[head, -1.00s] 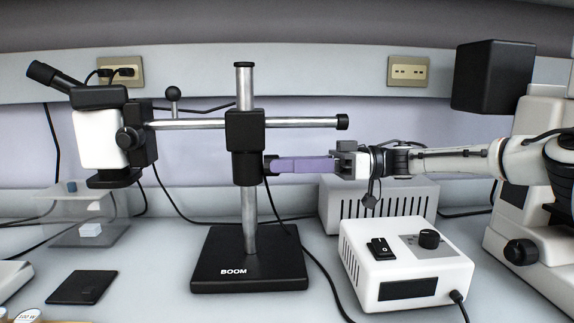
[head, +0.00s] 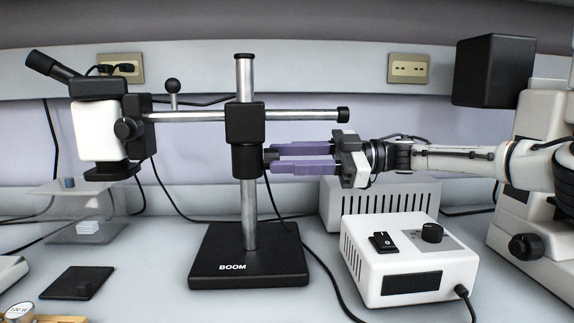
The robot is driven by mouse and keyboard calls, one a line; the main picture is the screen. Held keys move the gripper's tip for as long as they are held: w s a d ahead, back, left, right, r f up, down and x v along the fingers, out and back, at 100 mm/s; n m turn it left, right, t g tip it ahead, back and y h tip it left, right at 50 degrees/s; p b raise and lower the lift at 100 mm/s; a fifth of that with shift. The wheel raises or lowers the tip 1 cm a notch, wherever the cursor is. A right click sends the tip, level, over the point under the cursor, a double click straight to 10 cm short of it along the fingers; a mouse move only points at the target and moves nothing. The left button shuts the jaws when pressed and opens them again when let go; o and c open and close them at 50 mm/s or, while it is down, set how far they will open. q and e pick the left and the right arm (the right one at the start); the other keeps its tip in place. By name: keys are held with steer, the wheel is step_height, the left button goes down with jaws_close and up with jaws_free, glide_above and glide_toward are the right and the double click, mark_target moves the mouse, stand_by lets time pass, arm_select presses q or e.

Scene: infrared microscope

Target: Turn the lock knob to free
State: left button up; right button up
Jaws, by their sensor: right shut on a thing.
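The boom stand has a black base marked BOOM (head: 250,255), a steel post (head: 249,205) and a black clamp block (head: 245,122) where the horizontal bar crosses the post. The lock knob (head: 267,159), small and black, sticks out from the right side of the lower collar, mostly hidden by my fingers. My right gripper (head: 272,158) comes in from the right with its purple fingers one above the other, shut on the lock knob. My left gripper is not in view.
A microscope head (head: 98,130) hangs at the bar's left end. A white control box (head: 408,262) stands below my right arm, with a vented grey box (head: 330,205) behind it. A large white microscope (head: 515,225) stands at the right. A black cable runs behind the stand.

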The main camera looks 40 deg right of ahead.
arm_select(q)
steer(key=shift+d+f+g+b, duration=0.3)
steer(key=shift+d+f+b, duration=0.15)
steer(key=shift+b, duration=0.2)
arm_select(e)
steer(key=n, duration=0.3)
steer(key=shift+n, duration=0.4)
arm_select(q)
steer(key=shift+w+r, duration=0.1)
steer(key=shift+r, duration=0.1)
arm_select(e)
steer(key=o, duration=1)
steer(key=shift+o, duration=0.2)
steer(key=shift+s+d, duration=0.1)
arm_select(q)
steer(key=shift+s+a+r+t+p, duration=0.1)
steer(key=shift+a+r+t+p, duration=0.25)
steer(key=shift+p, duration=0.3)
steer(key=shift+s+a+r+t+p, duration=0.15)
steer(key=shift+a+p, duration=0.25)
steer(key=shift+p, duration=0.25)
arm_select(e)
steer(key=v, duration=1)
